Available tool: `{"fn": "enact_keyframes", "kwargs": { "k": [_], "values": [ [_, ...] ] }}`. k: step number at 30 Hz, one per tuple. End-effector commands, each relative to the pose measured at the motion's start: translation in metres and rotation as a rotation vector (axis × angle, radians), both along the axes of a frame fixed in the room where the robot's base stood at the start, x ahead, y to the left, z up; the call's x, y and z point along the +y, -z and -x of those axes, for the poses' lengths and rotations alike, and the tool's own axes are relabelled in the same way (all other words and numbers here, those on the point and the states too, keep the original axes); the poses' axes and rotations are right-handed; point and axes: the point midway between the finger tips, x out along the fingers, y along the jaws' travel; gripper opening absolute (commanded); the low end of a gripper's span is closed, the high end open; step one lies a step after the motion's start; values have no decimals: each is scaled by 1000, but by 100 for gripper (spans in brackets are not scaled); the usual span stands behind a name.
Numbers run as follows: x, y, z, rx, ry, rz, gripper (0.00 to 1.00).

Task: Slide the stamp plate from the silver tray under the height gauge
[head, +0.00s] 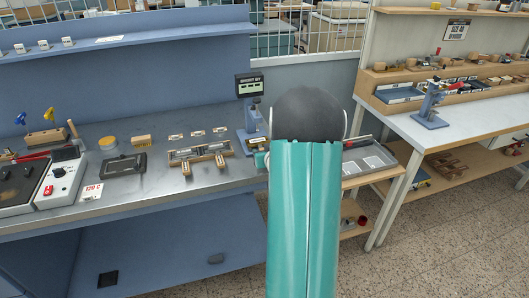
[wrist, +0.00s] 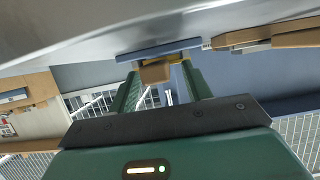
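The silver tray (wrist: 170,22) may be the metal surface across the top of the wrist view, but I cannot be sure. In the head view the grey tray (head: 391,158) lies right of my arm, with pale flat pieces in it; I cannot tell whether one is the stamp plate. The blue height gauge (head: 250,115), with a dark "SHORT BY" display, stands left of my arm. In the wrist view my gripper's green fingers (wrist: 160,80) are apart. A tan block (wrist: 155,73) shows between them, below a blue slab (wrist: 158,48). Whether they grip it is unclear. My arm hides the gripper from the head camera.
The blue bench's metal top holds a wooden fixture (head: 198,156), a dark plate (head: 125,163) and a heater box (head: 62,182). A second bench (head: 440,130) on the right carries another blue stand (head: 432,106). Tiled floor lies open at the lower right.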

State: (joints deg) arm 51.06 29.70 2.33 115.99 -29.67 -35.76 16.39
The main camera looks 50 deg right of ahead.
Motion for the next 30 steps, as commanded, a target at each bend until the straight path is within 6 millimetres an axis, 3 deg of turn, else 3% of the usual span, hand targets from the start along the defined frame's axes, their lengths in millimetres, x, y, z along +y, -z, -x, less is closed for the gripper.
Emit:
{"fn": "enact_keyframes", "kwargs": {
  "k": [8, 24, 30],
  "values": [
    [6, -5, 11, 2, 0, -1, 49],
    [55, -45, 94, 0, 2, 1, 49],
    [63, -52, 109, 0, 1, 0, 49]
  ]
}}
